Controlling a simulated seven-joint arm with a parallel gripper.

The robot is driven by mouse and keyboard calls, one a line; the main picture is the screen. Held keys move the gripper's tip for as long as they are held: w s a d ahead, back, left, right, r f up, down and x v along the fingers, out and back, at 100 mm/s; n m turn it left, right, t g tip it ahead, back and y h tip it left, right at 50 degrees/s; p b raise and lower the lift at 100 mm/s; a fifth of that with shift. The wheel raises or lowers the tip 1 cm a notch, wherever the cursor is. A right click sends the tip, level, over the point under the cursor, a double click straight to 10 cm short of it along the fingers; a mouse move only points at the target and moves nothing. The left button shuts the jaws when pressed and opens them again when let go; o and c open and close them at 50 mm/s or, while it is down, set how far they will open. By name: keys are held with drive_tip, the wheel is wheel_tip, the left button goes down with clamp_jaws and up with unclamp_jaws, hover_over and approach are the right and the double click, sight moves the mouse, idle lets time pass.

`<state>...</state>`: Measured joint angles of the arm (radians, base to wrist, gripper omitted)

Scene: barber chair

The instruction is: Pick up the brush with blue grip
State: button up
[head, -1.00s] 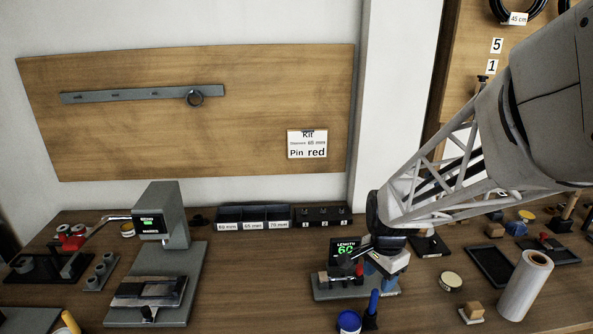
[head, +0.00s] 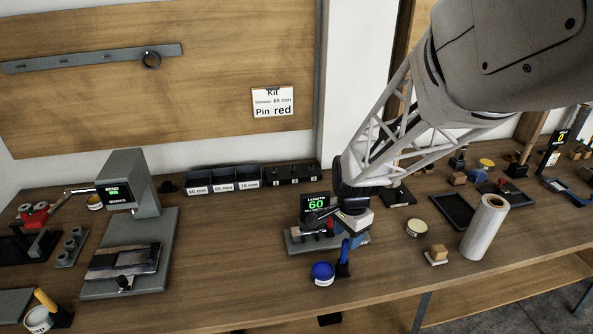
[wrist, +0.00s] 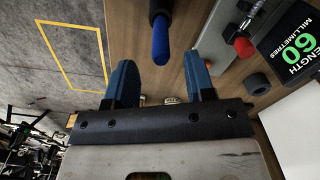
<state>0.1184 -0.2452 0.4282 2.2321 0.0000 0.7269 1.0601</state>
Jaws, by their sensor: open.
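The brush with blue grip (head: 343,257) stands upright in a small dark holder at the front of the bench, just right of a pot of blue (head: 322,270). In the wrist view its blue grip (wrist: 161,42) points toward my gripper, in line with the gap between the fingers and beyond their tips. My gripper (wrist: 162,72) has its two blue fingers wide apart with nothing between them. In the head view my gripper (head: 360,236) is behind and slightly right of the brush, partly hidden by its own wrist.
The length gauge (head: 316,207) reading 60 stands close behind the brush. A brush with a yellow handle (head: 46,300) and a white pot (head: 38,319) are at the front left. A white roll (head: 484,228) and a round tin (head: 416,228) stand to the right. Bench front is mostly clear.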

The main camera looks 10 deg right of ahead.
sight(346, 240)
drive_tip(key=shift+f, duration=0.1)
drive_tip(key=shift+f, duration=2.5)
drive_tip(key=shift+c, duration=0.4)
clamp_jaws()
